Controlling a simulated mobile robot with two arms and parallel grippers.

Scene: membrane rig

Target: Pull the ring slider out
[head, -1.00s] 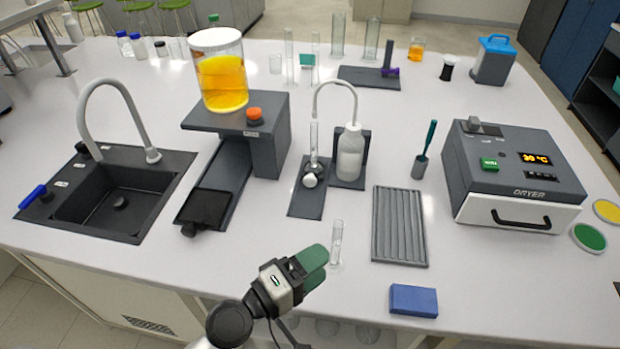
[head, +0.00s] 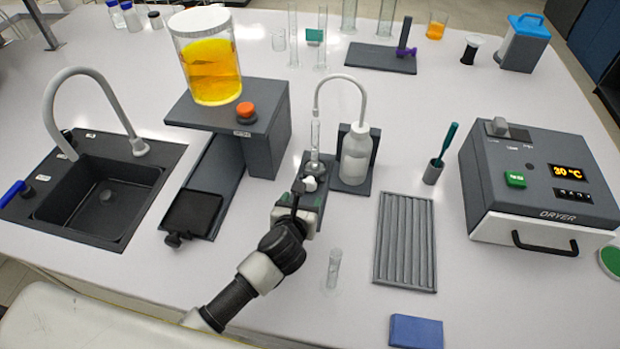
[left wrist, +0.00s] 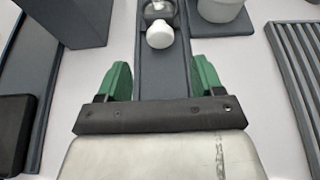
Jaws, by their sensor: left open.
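A white round knob (head: 310,183) sits at the front of a small clear and metallic fitting (head: 315,167) on a dark base plate, below an upright glass tube. I take this knob and fitting as the ring slider, though the ring itself is not clear. The knob shows in the left wrist view (left wrist: 160,34) ahead of the fingers. My left gripper (head: 306,196) is over the front of the base plate, close to the knob. Its green fingers (left wrist: 161,80) are wide apart, with nothing between them. My right gripper is not in view.
A white bottle (head: 355,155) with a curved spout stands right of the plate. A grey stand (head: 270,130) with a yellow-filled vessel (head: 212,75) is on the left. A small glass cylinder (head: 333,270) and a ribbed tray (head: 405,240) are nearby.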

